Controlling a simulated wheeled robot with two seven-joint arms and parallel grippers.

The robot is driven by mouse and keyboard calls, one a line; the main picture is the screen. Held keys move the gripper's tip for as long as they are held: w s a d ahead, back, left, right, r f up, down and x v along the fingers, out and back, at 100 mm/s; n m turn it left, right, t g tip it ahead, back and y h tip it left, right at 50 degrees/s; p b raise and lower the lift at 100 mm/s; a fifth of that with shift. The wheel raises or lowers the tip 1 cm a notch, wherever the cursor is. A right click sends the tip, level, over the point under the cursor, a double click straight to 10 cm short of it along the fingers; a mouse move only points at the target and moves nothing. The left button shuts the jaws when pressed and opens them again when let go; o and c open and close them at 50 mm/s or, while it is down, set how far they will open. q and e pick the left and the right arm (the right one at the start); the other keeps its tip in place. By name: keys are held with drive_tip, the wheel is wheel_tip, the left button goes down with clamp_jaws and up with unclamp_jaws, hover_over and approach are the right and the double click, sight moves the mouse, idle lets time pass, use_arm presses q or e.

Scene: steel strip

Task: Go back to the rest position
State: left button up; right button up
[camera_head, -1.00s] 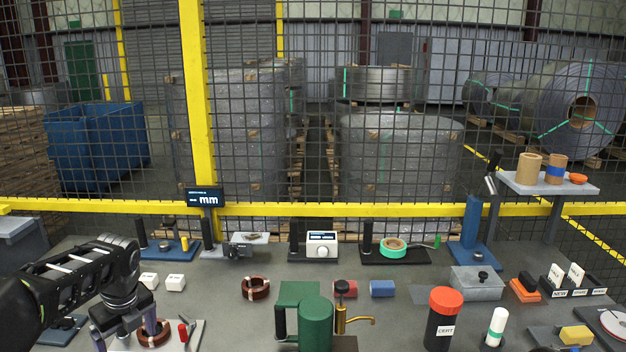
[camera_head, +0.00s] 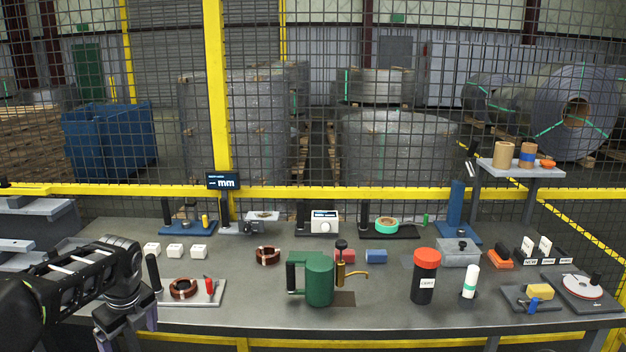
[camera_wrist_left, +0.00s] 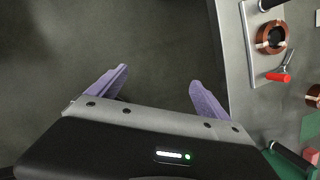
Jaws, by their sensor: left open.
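My left arm comes in from the left in the head view, and its gripper (camera_head: 130,338) hangs low by the bench's front left edge. In the left wrist view the two purple fingers of the left gripper (camera_wrist_left: 158,78) stand wide apart with nothing between them, over bare floor. The bench edge and a grey plate with a copper coil (camera_wrist_left: 272,37) and a red-handled tool (camera_wrist_left: 279,77) lie to the right of the fingers. My right gripper is in neither view.
A yellow-framed mesh fence (camera_head: 330,190) stands behind. The floor below the left gripper is clear.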

use_arm(q)
drive_tip(key=w+d+f+n+t+h, duration=0.3)
drive_tip(key=w+d+f+n, duration=0.35)
drive_tip(key=d+n, duration=0.25)
drive_tip(key=s+d+f+n+h, duration=0.1)
drive_tip(key=s+d+f+n, duration=0.2)
drive_tip(key=d+f+n, duration=0.4)
drive_tip(key=s+d+f+n+h, duration=0.1)
drive_tip(key=s+d+f+n, duration=0.15)
drive_tip(key=d+f, duration=0.45)
drive_tip(key=s+d+f+n+g, duration=0.1)
drive_tip(key=s+d+f+n, duration=0.1)
drive_tip(key=s+f, duration=0.3)
drive_tip(key=s+d+f+n+g+h, duration=0.1)
drive_tip(key=s+d+f, duration=0.4)
drive_tip(key=s, duration=0.9)
drive_tip(key=s+d+f+n+g, duration=0.2)
drive_tip(key=s+f, duration=0.3)
drive_tip(key=s, duration=0.5)
drive_tip(key=shift+d+f+n+h, duration=0.3)
drive_tip(key=shift+d+n+h, duration=0.1)
drive_tip(key=shift+d+n, duration=0.4)
